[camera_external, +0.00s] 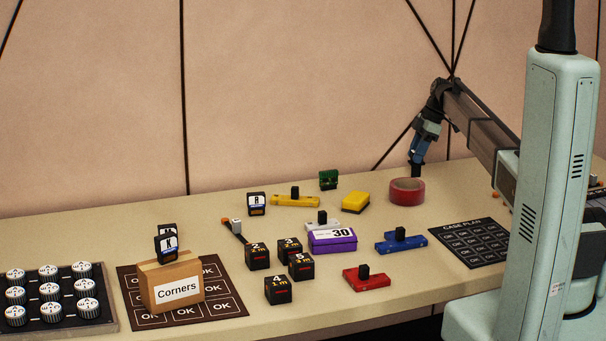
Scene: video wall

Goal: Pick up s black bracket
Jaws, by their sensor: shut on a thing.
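My gripper (416,171) is at the back right, just above and behind the red ring (407,191). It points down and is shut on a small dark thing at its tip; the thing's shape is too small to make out. Black pieces with white and blue letter faces show elsewhere: one (256,203) stands at the back middle, and another, marked K (166,247), is at the top of the cardboard box labelled Corners (172,282). I cannot tell which black piece is a bracket.
Yellow (280,200), blue (390,245) and red (358,282) bars with black knobs lie about. A purple box (333,241), several black numbered cubes (278,290), a yellow block (355,203) and a dark case plan mat (468,243) share the table. The front right is clearer.

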